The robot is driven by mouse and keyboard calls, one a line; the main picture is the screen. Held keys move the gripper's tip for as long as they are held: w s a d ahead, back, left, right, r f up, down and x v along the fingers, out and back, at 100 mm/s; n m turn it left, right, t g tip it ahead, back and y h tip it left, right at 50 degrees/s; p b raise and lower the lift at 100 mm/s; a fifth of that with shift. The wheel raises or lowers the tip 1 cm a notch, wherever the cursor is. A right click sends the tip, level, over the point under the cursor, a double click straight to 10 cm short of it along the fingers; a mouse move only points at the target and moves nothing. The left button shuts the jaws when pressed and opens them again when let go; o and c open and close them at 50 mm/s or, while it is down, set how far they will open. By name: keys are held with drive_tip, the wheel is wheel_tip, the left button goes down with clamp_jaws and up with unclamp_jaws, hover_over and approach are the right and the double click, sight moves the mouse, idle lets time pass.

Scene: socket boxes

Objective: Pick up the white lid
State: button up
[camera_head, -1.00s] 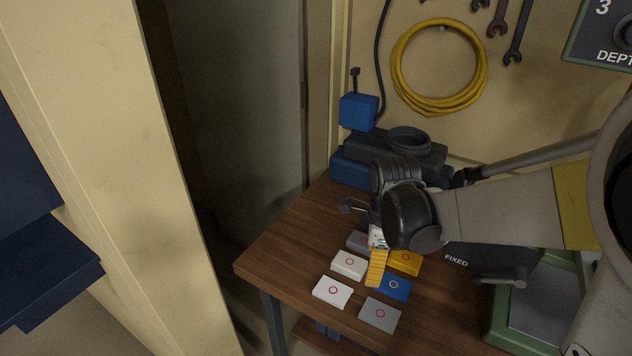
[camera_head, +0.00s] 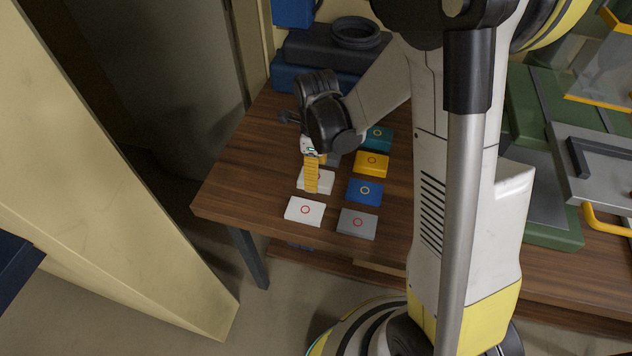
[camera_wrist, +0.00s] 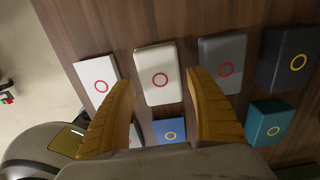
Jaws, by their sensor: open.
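Two pale lids with red rings lie flat on the wooden table, and I cannot tell which one the task means. The brighter white lid (camera_head: 304,211) is at the table's front edge; in the wrist view it is at the left (camera_wrist: 97,80). The off-white lid (camera_head: 326,184) lies just behind it, partly hidden by a yellow finger. My gripper (camera_head: 311,186) is open and empty above the off-white lid. In the wrist view the off-white lid (camera_wrist: 158,65) shows between the two yellow fingers (camera_wrist: 160,82), apparently without contact.
Close by lie a blue lid (camera_head: 365,192), a grey lid (camera_head: 357,223), a yellow lid (camera_head: 372,163) and a teal lid (camera_head: 378,138). In the wrist view a grey lid (camera_wrist: 222,60) lies right of the off-white one. Bare table (camera_head: 245,185) lies to the left.

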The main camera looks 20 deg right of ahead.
wheel_tip(320, 180, down, 3)
drive_tip(key=shift+r+b, duration=0.1)
drive_tip(key=shift+b, duration=0.3)
drive_tip(key=shift+r, duration=0.1)
drive_tip(key=c, duration=1)
drive_tip(key=shift+o, duration=0.2)
